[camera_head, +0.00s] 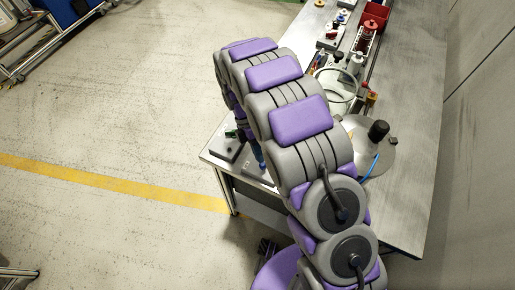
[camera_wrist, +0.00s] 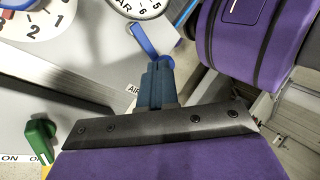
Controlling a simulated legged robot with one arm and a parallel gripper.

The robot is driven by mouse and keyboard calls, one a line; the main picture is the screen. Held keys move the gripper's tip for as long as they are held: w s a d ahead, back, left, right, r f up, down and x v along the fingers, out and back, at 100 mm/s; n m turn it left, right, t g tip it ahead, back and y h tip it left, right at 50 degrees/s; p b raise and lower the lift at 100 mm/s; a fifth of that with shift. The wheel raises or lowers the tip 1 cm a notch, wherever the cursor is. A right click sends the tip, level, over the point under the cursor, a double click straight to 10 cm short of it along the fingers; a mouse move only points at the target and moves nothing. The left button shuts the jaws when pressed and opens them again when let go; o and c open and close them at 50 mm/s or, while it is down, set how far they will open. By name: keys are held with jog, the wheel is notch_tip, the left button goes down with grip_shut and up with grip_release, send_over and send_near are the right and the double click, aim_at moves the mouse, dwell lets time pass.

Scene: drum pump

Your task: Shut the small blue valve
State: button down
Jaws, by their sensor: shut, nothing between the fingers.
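In the wrist view, the small blue valve handle (camera_wrist: 142,38) is a slim bright-blue lever slanting down to the right below a round gauge. My gripper (camera_wrist: 158,68) has dark blue fingers, shut and empty. The fingertips are close to the lever's lower end; I cannot tell whether they touch. The lever's lower end is partly hidden near the fingertips. In the head view, my gripper (camera_head: 258,155) shows small beside my arm at the table's near left corner, and the blue lever cannot be made out there.
A green valve handle (camera_wrist: 40,137) stands at lower left by an "ON" label. The metal table (camera_head: 415,130) carries a round lid (camera_head: 372,150), glassware and a red bin (camera_head: 375,14).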

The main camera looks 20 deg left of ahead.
jog(key=shift+w+d, duration=0.1)
jog(key=shift+w+d+p, duration=0.4)
jog(key=shift+w+d, duration=0.05)
jog(key=shift+d, duration=0.1)
jog(key=p+v, duration=0.8)
jog(key=v, duration=0.9)
jog(key=shift+a+r, duration=0.15)
jog(key=shift+a, duration=0.05)
jog(key=shift+w, duration=0.1)
dwell(0.5)
